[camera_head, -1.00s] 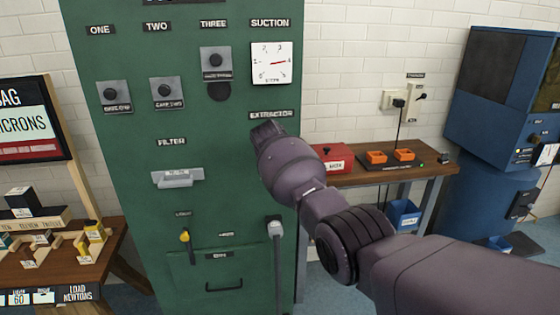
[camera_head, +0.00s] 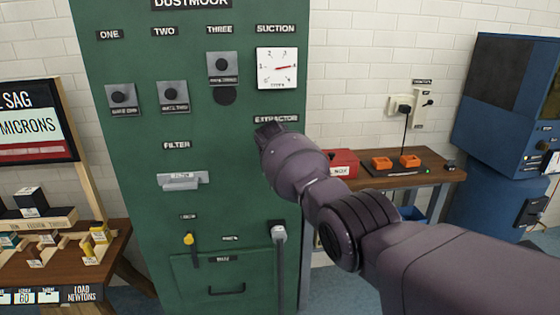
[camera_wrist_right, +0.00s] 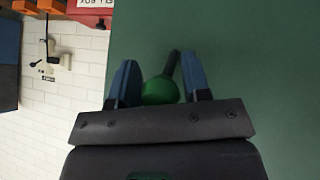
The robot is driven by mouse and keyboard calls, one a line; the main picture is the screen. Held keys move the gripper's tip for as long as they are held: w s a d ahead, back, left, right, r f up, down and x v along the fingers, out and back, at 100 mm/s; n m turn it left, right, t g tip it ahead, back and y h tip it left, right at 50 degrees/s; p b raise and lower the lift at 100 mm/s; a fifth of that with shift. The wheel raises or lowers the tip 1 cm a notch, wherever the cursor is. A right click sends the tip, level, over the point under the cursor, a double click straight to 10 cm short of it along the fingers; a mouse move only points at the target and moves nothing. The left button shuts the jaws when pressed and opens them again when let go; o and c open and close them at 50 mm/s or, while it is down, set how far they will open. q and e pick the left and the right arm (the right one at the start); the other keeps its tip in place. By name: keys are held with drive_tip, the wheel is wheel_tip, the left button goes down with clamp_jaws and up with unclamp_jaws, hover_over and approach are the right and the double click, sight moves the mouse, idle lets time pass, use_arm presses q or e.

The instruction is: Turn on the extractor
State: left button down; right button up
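The green extractor cabinet (camera_head: 130,50) fills the middle of the head view. Its "EXTRACTOR" label (camera_head: 276,118) sits right of centre, and my right gripper (camera_head: 268,130) is just under it, hiding whatever control is there. In the right wrist view my right gripper (camera_wrist_right: 160,75) has its two blue fingers on either side of a green ball knob (camera_wrist_right: 160,91) with a dark stem. The knob about fills the gap; whether the fingers press on it I cannot tell. The suction gauge (camera_head: 277,68) has a red needle pointing right. My left gripper is out of view.
The cabinet also carries dark round knobs (camera_head: 118,97), a filter handle (camera_head: 181,181), a yellow-tipped lever (camera_head: 189,240) and a grey hose or lever (camera_head: 280,255). A wooden bench (camera_head: 435,180) with a red box (camera_head: 343,160) stands right; another table (camera_head: 70,265) stands left.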

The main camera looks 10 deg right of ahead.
drive_tip(key=shift+o, duration=1.1)
drive_tip(key=shift+s, duration=0.1)
drive_tip(key=shift+p+v, duration=0.65)
drive_tip(key=shift+v, duration=0.6)
drive_tip(key=v, duration=0.8)
